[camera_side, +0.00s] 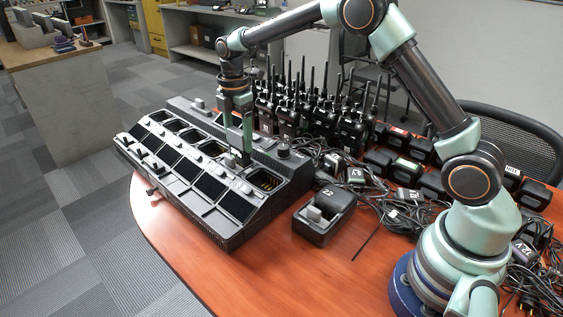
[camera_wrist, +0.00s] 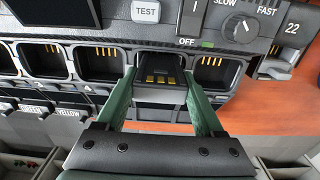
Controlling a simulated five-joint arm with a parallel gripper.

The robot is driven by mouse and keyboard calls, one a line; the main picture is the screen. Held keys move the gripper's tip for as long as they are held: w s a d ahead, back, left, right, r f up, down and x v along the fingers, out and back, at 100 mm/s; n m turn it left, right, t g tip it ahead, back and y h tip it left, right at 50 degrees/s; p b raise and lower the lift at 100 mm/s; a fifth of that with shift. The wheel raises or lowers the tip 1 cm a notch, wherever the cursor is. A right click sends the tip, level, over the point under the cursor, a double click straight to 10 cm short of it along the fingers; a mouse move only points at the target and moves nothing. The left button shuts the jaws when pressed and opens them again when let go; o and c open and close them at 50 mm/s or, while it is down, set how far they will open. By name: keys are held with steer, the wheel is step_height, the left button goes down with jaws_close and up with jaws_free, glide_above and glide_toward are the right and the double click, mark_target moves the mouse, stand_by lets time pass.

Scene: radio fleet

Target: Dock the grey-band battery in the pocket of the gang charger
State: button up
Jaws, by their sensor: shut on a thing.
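The black gang charger (camera_side: 150,192) lies along the table's left side with a row of pockets. My gripper (camera_side: 240,152) points down over its right half, between two open pockets. In the wrist view, the green fingers of my gripper (camera_wrist: 161,88) are shut on the sides of a dark block, apparently the battery (camera_wrist: 161,92), with gold contacts facing the camera. The charger also shows in the wrist view (camera_wrist: 118,32), with open pockets on both sides of the block. I cannot tell how deep the battery sits.
A TEST button (camera_wrist: 145,11) and a speed knob (camera_wrist: 242,28) stand on the charger. A small single charger (camera_side: 312,228) is right of it. Handheld radios (camera_side: 290,115), cables (camera_side: 400,212) and loose batteries crowd the back and right. The front tabletop is clear.

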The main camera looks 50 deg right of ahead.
steer(key=shift+f, duration=1.15)
steer(key=o, duration=1.5)
step_height(320, 180, up, 11)
steer(key=shift+r, duration=0.55)
